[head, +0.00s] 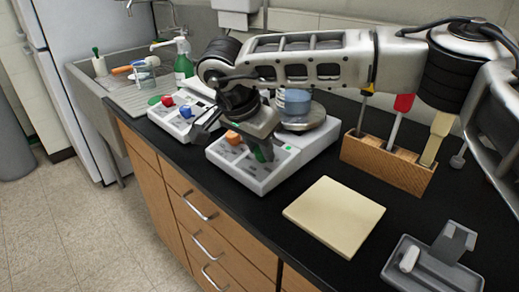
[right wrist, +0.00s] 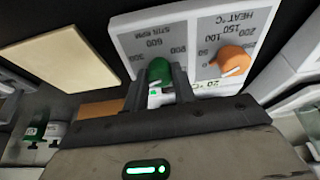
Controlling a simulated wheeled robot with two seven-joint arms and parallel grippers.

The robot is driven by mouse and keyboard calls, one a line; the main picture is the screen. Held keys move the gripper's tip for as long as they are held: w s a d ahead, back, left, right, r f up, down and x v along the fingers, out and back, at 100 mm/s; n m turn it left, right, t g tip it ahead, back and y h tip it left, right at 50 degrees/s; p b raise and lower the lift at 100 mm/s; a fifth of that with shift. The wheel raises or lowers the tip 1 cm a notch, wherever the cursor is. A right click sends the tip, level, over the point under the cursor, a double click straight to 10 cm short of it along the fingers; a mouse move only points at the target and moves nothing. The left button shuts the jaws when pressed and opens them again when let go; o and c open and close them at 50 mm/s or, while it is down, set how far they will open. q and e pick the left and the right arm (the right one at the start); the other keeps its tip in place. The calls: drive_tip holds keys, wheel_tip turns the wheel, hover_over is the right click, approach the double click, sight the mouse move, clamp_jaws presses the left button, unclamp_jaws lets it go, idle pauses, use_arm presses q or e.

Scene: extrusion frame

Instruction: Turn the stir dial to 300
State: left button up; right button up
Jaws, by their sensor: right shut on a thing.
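The hot plate stirrer (head: 250,178) stands on the black bench with a white sloped front panel. Its green stir dial (head: 264,153) sits between the fingers of my right gripper (head: 262,146), which is shut on it. In the right wrist view the panel is upside down, with the green dial (right wrist: 159,70) between the fingertips (right wrist: 159,78) and "STIR RPM" numbers around it. I cannot tell its exact setting, as the fingers cover part of it. The orange heat dial (right wrist: 233,60) is beside it, untouched. My left gripper is not in view.
A blue vessel (head: 293,101) stands on the stirrer's plate. Another device (head: 176,122) with red and blue knobs is to the left. A wooden rack (head: 388,163) of tools, a pale pad (head: 334,215) and a grey tray (head: 425,270) are to the right.

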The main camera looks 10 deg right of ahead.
drive_tip(key=m+b, duration=0.1)
drive_tip(key=m, duration=0.3)
drive_tip(key=shift+m+g, duration=0.4)
drive_tip(key=shift+w+m+g+b, duration=0.1)
drive_tip(key=shift+m+g+b, duration=0.4)
drive_tip(key=shift+m, duration=1.8)
drive_tip(key=shift+r, duration=0.1)
drive_tip(key=o, duration=1)
drive_tip(key=v, duration=0.8)
drive_tip(key=p+v, duration=0.1)
drive_tip(key=v, duration=0.7)
drive_tip(key=shift+a, duration=0.2)
